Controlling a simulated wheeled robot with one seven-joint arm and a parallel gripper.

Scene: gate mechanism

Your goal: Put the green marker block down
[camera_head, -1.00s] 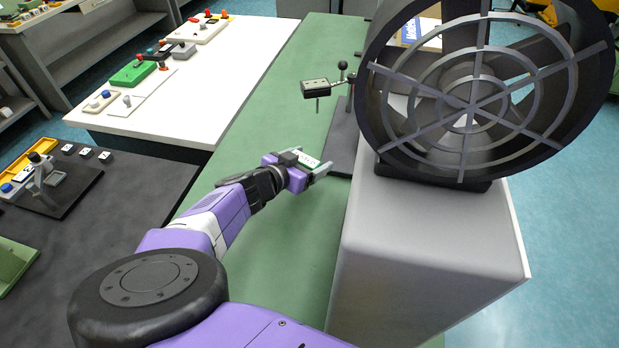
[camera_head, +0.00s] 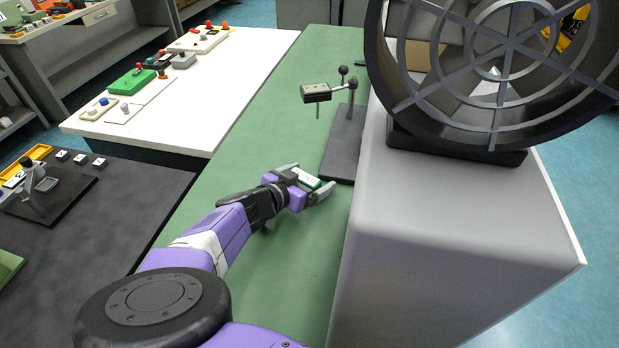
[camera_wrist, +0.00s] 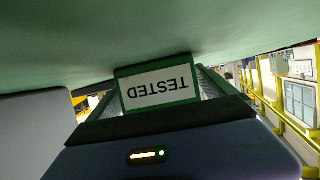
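The green marker block (camera_head: 308,180) has a white label on its face. In the wrist view the block (camera_wrist: 158,84) shows the word TESTED upside down. My gripper (camera_head: 306,181) has one finger on each side of the block and appears shut on it. The gripper is low over the green bench top (camera_head: 283,235), left of the grey cabinet. I cannot tell whether the block touches the bench. Its underside is hidden.
A dark base plate (camera_head: 344,150) with a post and a small black box (camera_head: 316,92) on an arm stands just beyond the gripper. A large round fan guard (camera_head: 497,70) sits on the grey cabinet (camera_head: 450,230) at right. Bare green bench lies left and nearer.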

